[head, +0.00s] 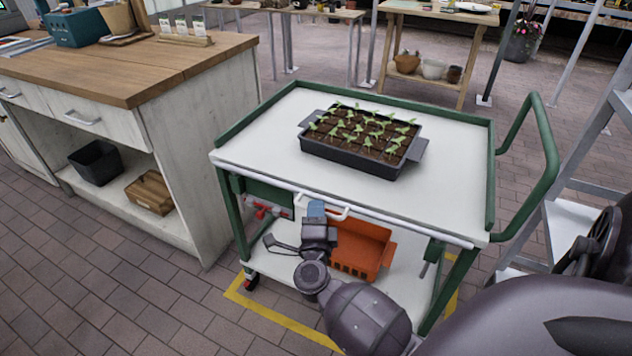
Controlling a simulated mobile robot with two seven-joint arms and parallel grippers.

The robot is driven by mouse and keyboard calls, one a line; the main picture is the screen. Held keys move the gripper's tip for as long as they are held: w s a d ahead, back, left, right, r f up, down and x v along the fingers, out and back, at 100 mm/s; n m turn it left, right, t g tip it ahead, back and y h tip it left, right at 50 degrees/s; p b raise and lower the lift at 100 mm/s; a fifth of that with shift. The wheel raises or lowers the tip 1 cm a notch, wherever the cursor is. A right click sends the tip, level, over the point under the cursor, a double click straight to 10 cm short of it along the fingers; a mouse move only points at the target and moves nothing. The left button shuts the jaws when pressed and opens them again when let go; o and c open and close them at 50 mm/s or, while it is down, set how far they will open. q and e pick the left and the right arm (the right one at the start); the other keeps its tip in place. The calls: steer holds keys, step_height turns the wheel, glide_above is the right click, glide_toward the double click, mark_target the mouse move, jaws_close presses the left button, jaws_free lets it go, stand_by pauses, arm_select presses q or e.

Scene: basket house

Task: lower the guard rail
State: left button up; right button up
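The guard rail (400,222) is a thin white bar along the near long edge of a green-framed cart with a white top (255,135). It lies about level with the tabletop edge. A small white loop handle (338,215) sits at its middle. My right gripper (317,212) is at this handle, reaching from below, with a blue part overlapping it. The gripper hides part of the handle, and I cannot tell whether its fingers are closed on it. My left gripper is not in view.
A black seedling tray (345,160) stands on the cart top. An orange crate (362,250) is on the lower shelf. A wooden-topped counter (130,70) stands close on the left, a grey ladder (575,215) on the right. Yellow floor tape (285,322) outlines the cart's place.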

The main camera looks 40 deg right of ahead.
steer(key=shift+o, duration=0.9)
steer(key=shift+f, duration=0.1)
steer(key=v, duration=1)
steer(key=shift+s+a+p, duration=0.25)
steer(key=shift+s+p, duration=0.05)
steer(key=shift+p, duration=0.1)
